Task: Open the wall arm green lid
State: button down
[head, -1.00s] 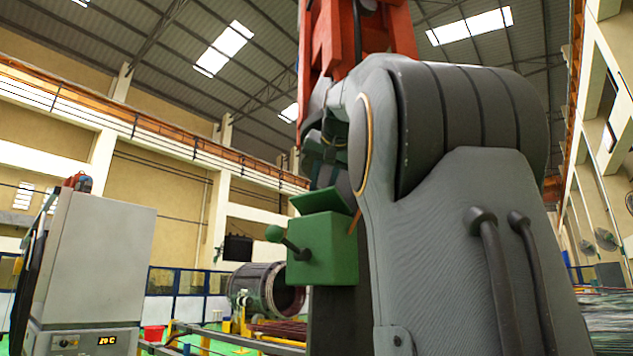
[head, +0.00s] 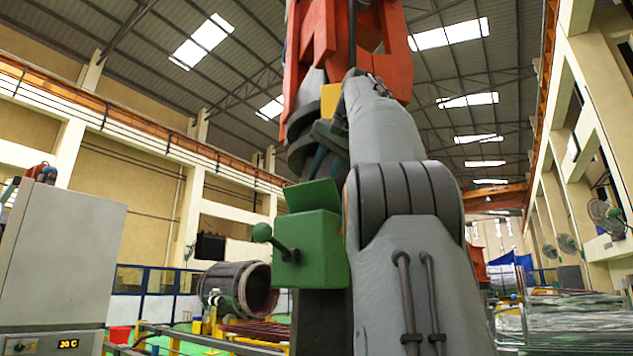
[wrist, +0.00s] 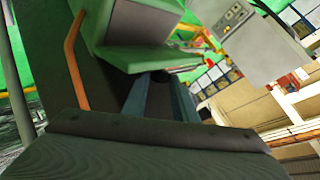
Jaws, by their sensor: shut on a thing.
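The green box (head: 318,252) stands left of my arm in the head view, with a round-knobbed lever on its left. Its green lid (head: 312,194) is tilted up from the top, so the box stands open. My gripper (head: 325,150) is just above and behind the lid, partly hidden by my arm. In the wrist view the grey-blue fingers (wrist: 160,88) reach to the green lid (wrist: 140,22) and are shut on it; the exact contact is hard to see. An orange bar (wrist: 76,58) runs beside the box in the wrist view.
A grey cabinet (head: 62,250) with a lit display stands at the left. A large cylindrical stator (head: 240,288) lies behind the box. Fans (head: 604,215) and wire bundles (head: 575,320) are at the right.

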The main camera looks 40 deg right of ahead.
jog(key=c, duration=1.5)
grip_release()
jog(key=shift+d, duration=0.1)
jog(key=shift+o, duration=0.2)
jog(key=shift+v, duration=1.4)
jog(key=s+a+b, duration=0.3)
jog(key=s, duration=0.8)
jog(key=shift+s+a, duration=0.15)
jog(key=shift+s, duration=0.2)
